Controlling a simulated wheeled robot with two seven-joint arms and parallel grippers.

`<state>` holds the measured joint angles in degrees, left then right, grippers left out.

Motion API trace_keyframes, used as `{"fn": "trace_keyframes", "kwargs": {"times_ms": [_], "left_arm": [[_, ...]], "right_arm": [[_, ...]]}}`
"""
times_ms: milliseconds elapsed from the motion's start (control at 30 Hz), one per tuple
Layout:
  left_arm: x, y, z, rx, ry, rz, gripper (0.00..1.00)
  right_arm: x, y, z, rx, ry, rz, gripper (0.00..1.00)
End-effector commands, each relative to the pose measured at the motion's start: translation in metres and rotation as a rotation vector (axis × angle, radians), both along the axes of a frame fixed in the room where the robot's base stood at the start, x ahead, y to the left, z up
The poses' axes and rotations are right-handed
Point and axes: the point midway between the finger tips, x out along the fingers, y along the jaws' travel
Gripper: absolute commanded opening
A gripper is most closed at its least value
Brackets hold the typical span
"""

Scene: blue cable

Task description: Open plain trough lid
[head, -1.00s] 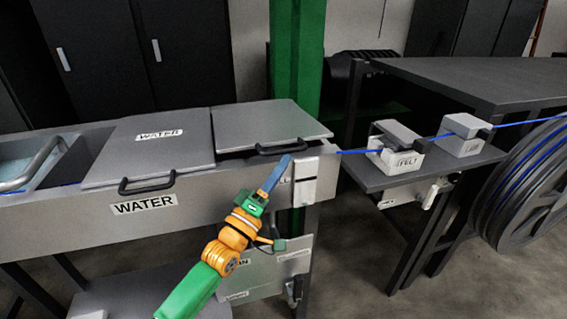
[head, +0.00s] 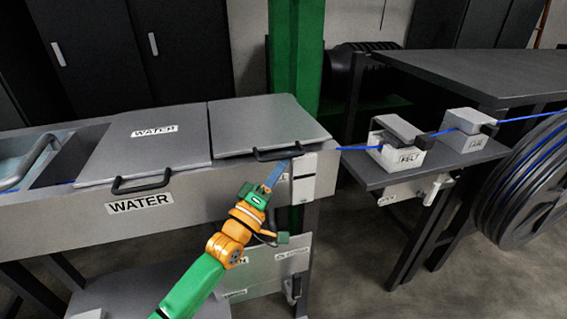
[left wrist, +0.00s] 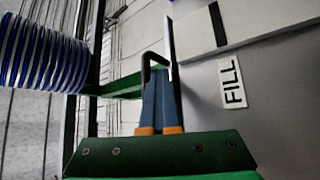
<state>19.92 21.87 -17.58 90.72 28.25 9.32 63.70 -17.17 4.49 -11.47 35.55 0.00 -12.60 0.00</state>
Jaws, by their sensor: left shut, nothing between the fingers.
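The plain grey trough lid (head: 266,122) lies over the right part of the trough, with no label on it. Its black handle (head: 278,154) is on the front edge, and the handle also shows in the left wrist view (left wrist: 147,62). My left gripper (head: 280,166) is shut and empty, with its blue fingertips right at the handle's underside. In the left wrist view the shut fingers (left wrist: 158,80) overlap the handle; whether they touch it I cannot tell. My right gripper is not in view.
The lid marked WATER (head: 150,140) lies to the left, with its own black handle (head: 141,182). The blue cable (head: 355,148) runs right through the FELT block (head: 397,156) to the reel (head: 530,185). A green post (head: 297,55) stands behind the lid.

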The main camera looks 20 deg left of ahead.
Motion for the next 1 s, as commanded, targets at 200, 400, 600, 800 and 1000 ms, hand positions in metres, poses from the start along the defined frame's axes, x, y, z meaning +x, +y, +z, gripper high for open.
{"fn": "trace_keyframes", "kwargs": {"times_ms": [200, 400, 600, 800, 1000], "left_arm": [[-0.0002, 0.0001, 0.0011, -0.001, -0.003, 0.0, 0.0], [-0.0001, 0.0001, 0.0011, -0.001, -0.003, 0.0, 0.0], [-0.0001, 0.0002, 0.0012, -0.001, -0.003, 0.0, 0.0], [-0.0001, 0.0002, 0.0012, -0.001, -0.003, 0.0, 0.0], [-0.0001, 0.0001, 0.0011, -0.001, -0.003, 0.0, 0.11]], "right_arm": [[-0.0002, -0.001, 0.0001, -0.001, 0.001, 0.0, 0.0], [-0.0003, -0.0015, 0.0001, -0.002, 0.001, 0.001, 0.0], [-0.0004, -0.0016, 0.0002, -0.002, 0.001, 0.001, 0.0], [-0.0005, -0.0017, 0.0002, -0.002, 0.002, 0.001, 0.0], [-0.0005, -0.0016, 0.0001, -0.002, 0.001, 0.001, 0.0]]}}
